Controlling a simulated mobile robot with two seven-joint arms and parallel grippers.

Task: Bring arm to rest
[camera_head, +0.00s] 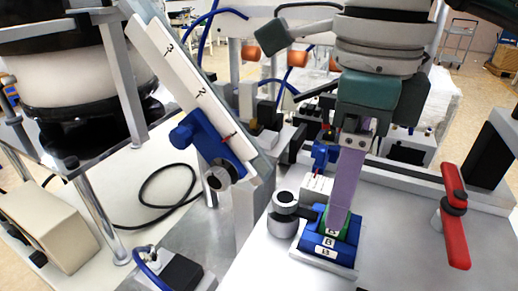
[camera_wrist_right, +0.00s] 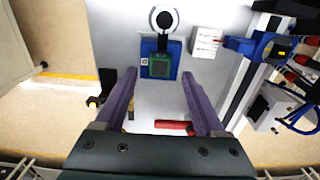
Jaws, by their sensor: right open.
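My right gripper (camera_head: 342,205) comes down from the top right in the head view, its purple fingers above a blue holder (camera_head: 320,247). In the right wrist view my right gripper (camera_wrist_right: 158,74) is open, with nothing between its fingers. Beyond and between the fingertips lies the blue holder (camera_wrist_right: 174,50) with a square green part (camera_wrist_right: 159,66) seated in it. In the head view the fingers partly cover the green part (camera_head: 326,226). Whether the fingertips touch the holder cannot be told. My left gripper is not in view.
A round grey clamp (camera_head: 285,205) stands beside the holder. A red handle (camera_head: 455,215) is at the right of the plate (camera_head: 400,250). A sloped white rail (camera_head: 195,85) and a bowl feeder (camera_head: 65,75) are on the left. Bare plate lies between holder and red handle.

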